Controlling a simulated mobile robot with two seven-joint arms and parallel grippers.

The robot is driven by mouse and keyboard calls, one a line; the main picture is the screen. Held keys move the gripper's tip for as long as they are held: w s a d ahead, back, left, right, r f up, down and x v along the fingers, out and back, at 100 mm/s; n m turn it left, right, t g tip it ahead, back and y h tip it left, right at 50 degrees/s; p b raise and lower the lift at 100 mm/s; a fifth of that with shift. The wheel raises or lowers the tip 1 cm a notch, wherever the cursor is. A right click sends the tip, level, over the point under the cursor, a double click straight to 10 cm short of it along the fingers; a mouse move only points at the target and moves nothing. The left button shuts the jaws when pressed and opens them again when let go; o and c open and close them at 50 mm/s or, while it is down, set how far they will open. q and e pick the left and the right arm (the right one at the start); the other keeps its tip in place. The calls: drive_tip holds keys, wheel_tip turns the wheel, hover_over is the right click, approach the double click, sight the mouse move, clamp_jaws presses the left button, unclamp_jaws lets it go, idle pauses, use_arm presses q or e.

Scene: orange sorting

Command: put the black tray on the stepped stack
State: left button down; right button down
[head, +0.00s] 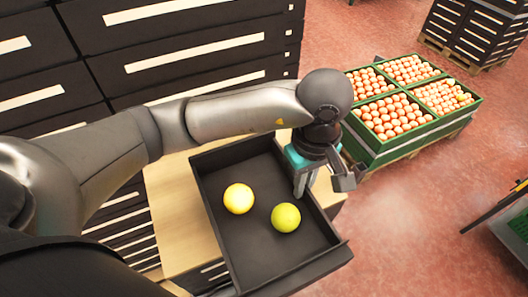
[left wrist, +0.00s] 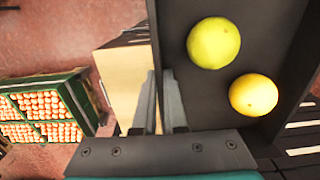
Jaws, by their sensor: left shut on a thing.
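The black tray (head: 258,245) holds a yellow fruit (head: 238,198) and a yellow-green fruit (head: 286,217). My left gripper (head: 302,188) is shut on the tray's right wall in the head view. In the left wrist view the two fingers (left wrist: 160,105) stand on either side of the tray's wall, with the tray (left wrist: 190,80) to the right. The stepped stack shows as black crates with a light wooden top (head: 183,215) below and left of the tray. The tray hides part of this top, and I cannot tell whether it touches it. My right gripper is not in view.
Tall stacked black crates (head: 190,50) with pale stripes stand behind my left arm. Green crates of oranges (head: 400,110) sit on a pallet at the right. More black crates (head: 475,30) stand far right. Red floor (head: 420,220) is open to the right of the tray.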

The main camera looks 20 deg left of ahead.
sight(269, 154)
use_arm(q)
drive_tip(key=w+a, duration=0.3)
drive_tip(key=w+a+p, duration=0.1)
drive_tip(key=w+a, duration=0.2)
drive_tip(key=a, duration=0.1)
drive_tip(key=w+a, duration=0.3)
drive_tip(key=a, duration=0.1)
drive_tip(key=shift+w, duration=0.2)
drive_tip(key=f, duration=0.6)
drive_tip(key=shift+s+d+f+p, duration=0.1)
drive_tip(key=shift+s+d+p, duration=0.1)
drive_tip(key=shift+p, duration=0.2)
drive_tip(key=shift+w+a+f, duration=0.2)
drive_tip(key=shift+w+f, duration=0.05)
drive_tip(key=shift+f, duration=0.1)
drive_tip(key=shift+f, duration=0.2)
drive_tip(key=c, duration=1)
unclamp_jaws()
drive_tip(key=shift+r, duration=0.1)
